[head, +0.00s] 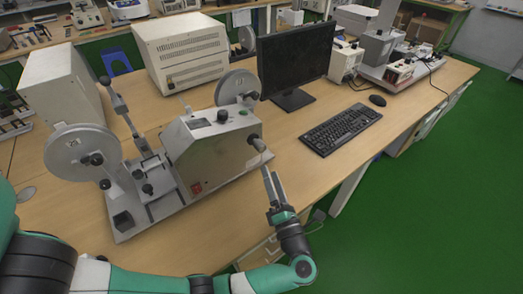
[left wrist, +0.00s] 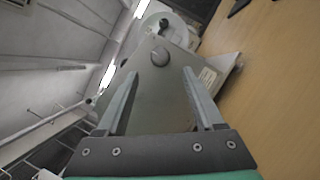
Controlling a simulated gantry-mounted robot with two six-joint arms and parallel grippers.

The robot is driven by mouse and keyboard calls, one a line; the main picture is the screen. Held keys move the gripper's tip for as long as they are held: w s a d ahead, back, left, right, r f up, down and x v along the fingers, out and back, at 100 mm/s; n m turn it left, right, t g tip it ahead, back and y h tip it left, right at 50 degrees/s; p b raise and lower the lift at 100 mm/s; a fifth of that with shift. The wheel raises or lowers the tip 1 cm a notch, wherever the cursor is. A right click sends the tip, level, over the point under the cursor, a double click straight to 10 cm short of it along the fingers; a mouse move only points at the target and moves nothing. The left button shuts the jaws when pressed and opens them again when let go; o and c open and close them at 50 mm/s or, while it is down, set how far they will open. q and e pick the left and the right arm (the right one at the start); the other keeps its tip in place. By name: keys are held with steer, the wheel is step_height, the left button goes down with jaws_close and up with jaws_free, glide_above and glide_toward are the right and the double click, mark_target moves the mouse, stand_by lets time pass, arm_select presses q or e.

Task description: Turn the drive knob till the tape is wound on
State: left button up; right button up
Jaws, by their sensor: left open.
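The tape machine (head: 210,150) is a grey metal box on a long base plate on the desk, with one reel (head: 82,150) at its left and another reel (head: 238,87) at its back. The drive knob (head: 255,140) is a dark round knob on the box's right end. My left gripper (head: 270,178) is open and empty, just in front of the knob and apart from it. In the left wrist view the knob (left wrist: 160,56) lies straight ahead, beyond the fingertips (left wrist: 160,73) and centred between them. The tape itself cannot be made out. My right gripper is not in view.
A monitor (head: 294,60), keyboard (head: 341,128) and mouse (head: 377,100) stand right of the machine. A beige instrument box (head: 182,55) stands behind it. More instruments fill the desk's far right. The desk front between gripper and keyboard is clear.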

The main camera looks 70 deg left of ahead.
mark_target(262, 150)
arm_select(q)
steer(key=b+x, duration=0.1)
steer(key=x, duration=0.9)
steer(key=shift+a+r, duration=0.1)
steer(key=shift+a, duration=0.2)
jaws_close()
